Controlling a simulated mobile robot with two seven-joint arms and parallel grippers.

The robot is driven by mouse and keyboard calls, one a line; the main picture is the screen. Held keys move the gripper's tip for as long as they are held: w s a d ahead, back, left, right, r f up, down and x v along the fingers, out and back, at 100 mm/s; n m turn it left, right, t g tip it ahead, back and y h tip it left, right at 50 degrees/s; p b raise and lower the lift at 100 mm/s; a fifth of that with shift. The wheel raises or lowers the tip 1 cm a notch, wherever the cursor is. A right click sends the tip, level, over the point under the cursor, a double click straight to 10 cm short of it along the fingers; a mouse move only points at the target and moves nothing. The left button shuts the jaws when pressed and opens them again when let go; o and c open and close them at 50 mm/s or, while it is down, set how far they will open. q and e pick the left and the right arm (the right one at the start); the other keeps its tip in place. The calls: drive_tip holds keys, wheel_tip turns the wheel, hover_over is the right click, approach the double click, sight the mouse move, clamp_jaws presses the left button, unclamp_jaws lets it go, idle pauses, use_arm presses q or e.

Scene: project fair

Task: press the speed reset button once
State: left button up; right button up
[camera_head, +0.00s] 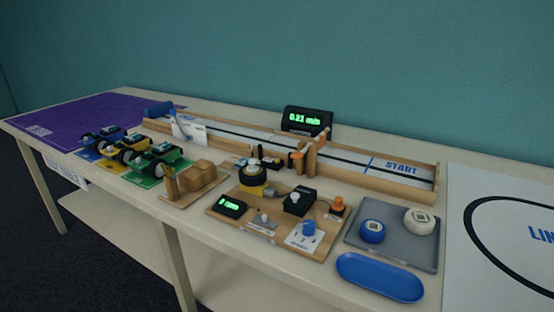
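A black speed display (307,120) with green digits, reading about "0.21 m/s", stands behind the wooden track at the back of the table. I cannot make out a button labelled speed reset. A wooden board (262,236) in front of the track carries a small green-lit display (230,206), a black box with a white knob (298,203), a blue knob (308,229) on a white label, and an orange-topped part (338,206) at its right edge. Neither of my grippers is in view.
The wooden track (400,185) marked START runs along the back. Several toy cars (155,160) stand at left beside a purple mat (70,120). A grey tray (395,247) holds a blue and a white round piece. An empty blue tray (380,277) lies at the front edge.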

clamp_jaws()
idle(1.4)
